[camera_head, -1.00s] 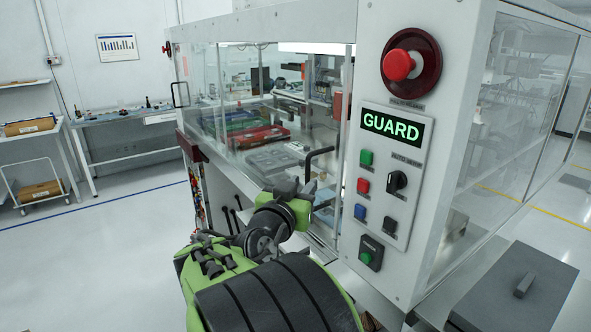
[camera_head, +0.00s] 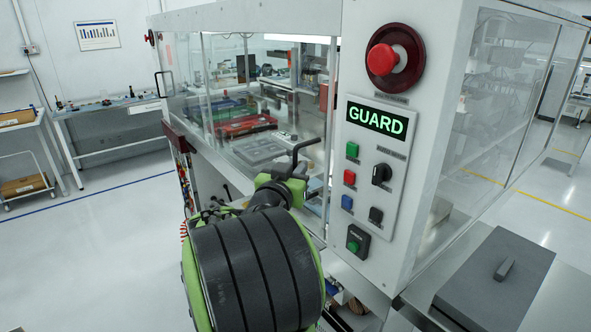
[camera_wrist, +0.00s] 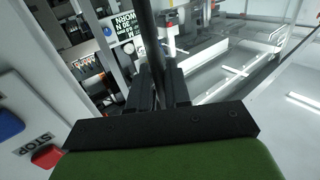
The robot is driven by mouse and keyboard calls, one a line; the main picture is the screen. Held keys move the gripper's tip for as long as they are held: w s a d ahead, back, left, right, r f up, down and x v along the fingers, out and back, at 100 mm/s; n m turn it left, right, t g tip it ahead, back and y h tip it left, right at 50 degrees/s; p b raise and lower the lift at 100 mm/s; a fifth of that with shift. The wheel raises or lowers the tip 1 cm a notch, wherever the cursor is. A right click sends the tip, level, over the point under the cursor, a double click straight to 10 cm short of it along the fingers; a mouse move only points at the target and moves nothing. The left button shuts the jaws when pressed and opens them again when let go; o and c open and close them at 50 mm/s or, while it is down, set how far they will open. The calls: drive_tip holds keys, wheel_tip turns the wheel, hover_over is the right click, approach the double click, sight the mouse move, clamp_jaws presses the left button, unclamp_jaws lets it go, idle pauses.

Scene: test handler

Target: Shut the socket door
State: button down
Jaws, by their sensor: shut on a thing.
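My gripper (camera_head: 291,168) is at the front of the machine, by the clear door panel (camera_head: 262,125). It is shut on a black bent handle (camera_head: 308,146). In the wrist view, the dark handle bar (camera_wrist: 150,35) runs up from between the two black fingers (camera_wrist: 164,88). My arm hides the lower part of the door front in the head view. I cannot tell from these frames how far the door stands from its closed place.
The control post has a lit GUARD sign (camera_head: 377,120), a red emergency button (camera_head: 383,60) and coloured push buttons to the right of my gripper. A grey lidded box (camera_head: 494,280) stands at lower right. Open floor (camera_head: 100,240) lies to the left.

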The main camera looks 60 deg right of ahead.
drive_tip(key=shift+s, duration=0.1)
drive_tip(key=s+b, duration=0.1)
drive_tip(key=s+a+b, duration=0.2)
drive_tip(key=s, duration=0.1)
drive_tip(key=shift+s+a, duration=0.1)
drive_tip(key=c, duration=1.3)
unclamp_jaws()
drive_tip(key=shift+w, duration=0.2)
drive_tip(key=a+b, duration=0.1)
drive_tip(key=a, duration=0.4)
drive_tip(key=s+a+b, duration=0.1)
drive_tip(key=a, duration=0.4)
drive_tip(key=s+a+b, duration=0.1)
drive_tip(key=a, duration=0.4)
drive_tip(key=shift+a+b, duration=0.25)
drive_tip(key=shift+b, duration=0.15)
drive_tip(key=shift+w+f, duration=0.1)
